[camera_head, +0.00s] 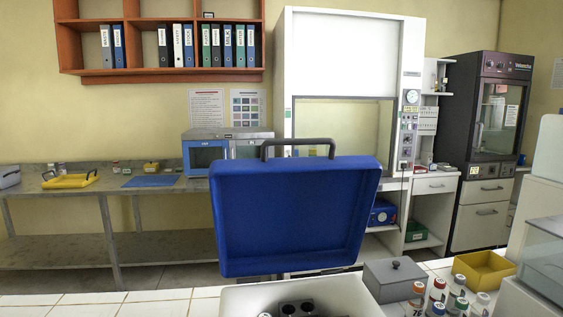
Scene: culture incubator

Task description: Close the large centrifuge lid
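The large centrifuge stands at the bottom middle of the head view, its white body (345,295) cut off by the lower edge. Its blue lid (295,215) stands raised, nearly upright, with the hollow inner side facing me. A grey handle (298,143) arches over the lid's top edge. Part of the dark rotor with round openings (290,308) shows inside the bowl below the lid. My gripper and arm are not in this view.
Right of the centrifuge, a grey lidded box (396,278), a yellow tray (484,270) and several capped bottles (438,292) crowd the white tiled counter (100,305). White equipment (545,240) stands at the right edge. The tiles left of the centrifuge are clear.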

